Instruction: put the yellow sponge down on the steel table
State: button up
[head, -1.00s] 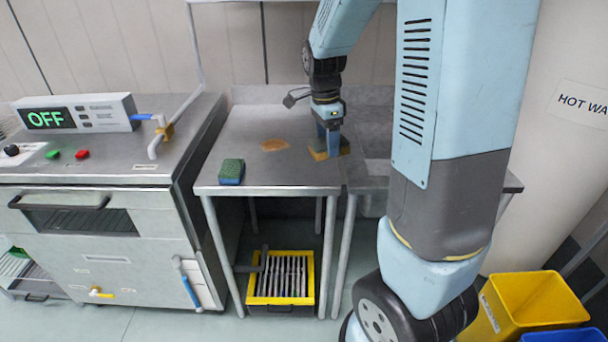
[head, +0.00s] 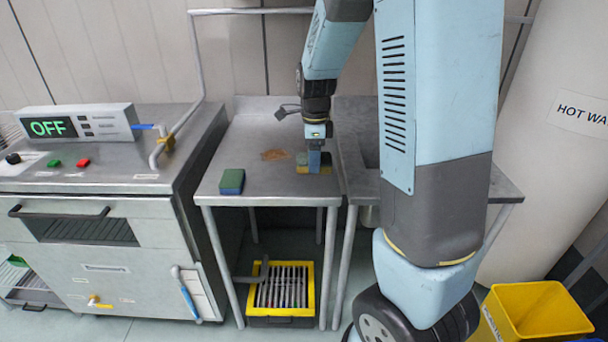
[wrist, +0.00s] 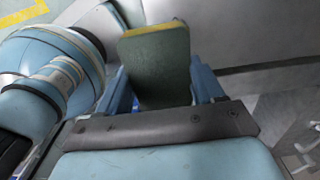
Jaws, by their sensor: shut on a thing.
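The yellow sponge (head: 329,168), with a dark green scouring side, is between the fingers of my gripper (head: 314,161). In the wrist view the sponge (wrist: 157,65) shows its green face and a yellow far edge, with a blue finger on each side. My gripper is shut on it, low over the right part of the steel table (head: 252,136). I cannot tell whether the sponge touches the tabletop. The fingers hide part of it in the head view.
A green and blue sponge (head: 231,181) lies at the table's front left. A brown stain (head: 275,154) is left of my gripper. A sink counter (head: 365,182) adjoins on the right. A yellow-rimmed crate (head: 250,296) sits below. The table's middle front is clear.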

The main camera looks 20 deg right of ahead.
send_over(303, 184)
jog(key=f, duration=0.6)
jog(key=shift+s, duration=0.2)
notch_tip(303, 184, down, 3)
jog(key=shift+w+a+f, duration=0.1)
jog(key=shift+w+f, duration=0.05)
jog(key=o, duration=0.9)
jog(key=shift+o, duration=0.2)
